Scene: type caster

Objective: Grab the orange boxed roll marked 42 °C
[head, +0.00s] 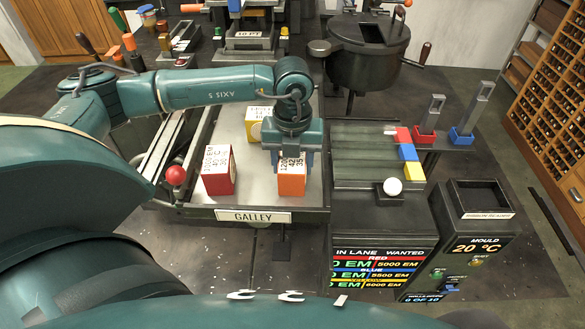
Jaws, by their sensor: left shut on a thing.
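The orange boxed roll (292,185) stands at the right front of the galley tray (262,197). Its white top label reads 1200 and 42, partly hidden by the gripper. My left gripper (290,160) points down over it and is shut on its upper part. The box appears to be at tray level; I cannot tell whether it touches the floor. A red boxed roll (218,180) stands to its left with a gap between. A yellow boxed roll (256,131) is behind, partly hidden by my left arm. My right gripper is not in view.
A red-knobbed lever (176,175) stands at the tray's left. Right of the tray is a grooved dark lane (365,160) with red, blue and yellow blocks and a white ball (392,186). A display panel (380,268) and a mould unit (475,245) stand in front.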

